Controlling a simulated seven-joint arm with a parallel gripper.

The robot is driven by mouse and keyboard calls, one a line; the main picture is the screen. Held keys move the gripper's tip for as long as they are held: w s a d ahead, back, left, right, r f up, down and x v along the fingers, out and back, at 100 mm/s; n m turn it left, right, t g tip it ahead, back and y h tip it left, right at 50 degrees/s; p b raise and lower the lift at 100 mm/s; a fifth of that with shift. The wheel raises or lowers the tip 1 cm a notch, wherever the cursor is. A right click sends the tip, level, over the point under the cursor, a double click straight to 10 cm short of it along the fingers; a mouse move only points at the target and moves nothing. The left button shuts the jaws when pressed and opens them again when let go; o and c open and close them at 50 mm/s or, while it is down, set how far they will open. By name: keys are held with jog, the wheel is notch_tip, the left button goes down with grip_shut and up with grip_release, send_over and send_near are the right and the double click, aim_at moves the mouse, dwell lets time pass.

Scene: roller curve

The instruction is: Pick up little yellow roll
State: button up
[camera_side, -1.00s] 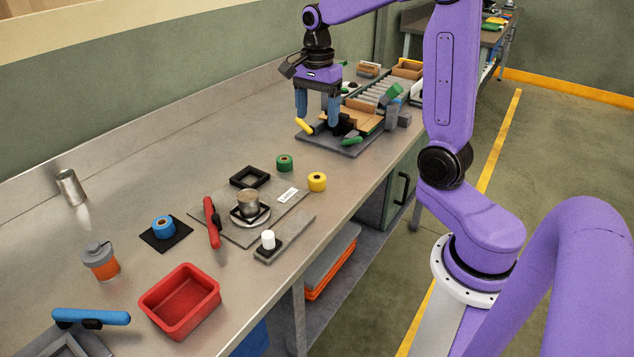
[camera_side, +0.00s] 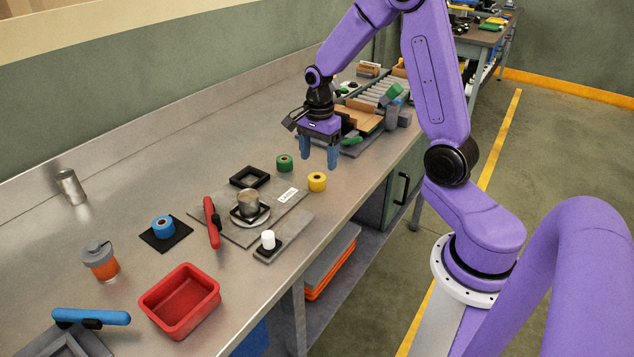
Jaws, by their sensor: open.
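The little yellow roll (camera_side: 317,182) stands on the grey bench near its front edge, with a dark hole in its top. My gripper (camera_side: 319,167) points down with its two blue fingers apart and nothing between them.
A green roll (camera_side: 285,163) stands close by to the left. A black square frame (camera_side: 249,177) and a grey plate with a metal cup (camera_side: 248,203) lie further left. A roller conveyor (camera_side: 375,95) with a cardboard piece (camera_side: 362,121) is behind my gripper. The bench's front edge is close.

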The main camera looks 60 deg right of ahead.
aim_at(317, 177)
jog(key=shift+a+f, duration=0.15)
jog(key=shift+f, duration=1.15)
jog(key=shift+a+f, duration=0.15)
jog(key=shift+f, duration=1.15)
jog(key=c, duration=1.1)
jog(key=shift+r, duration=0.2)
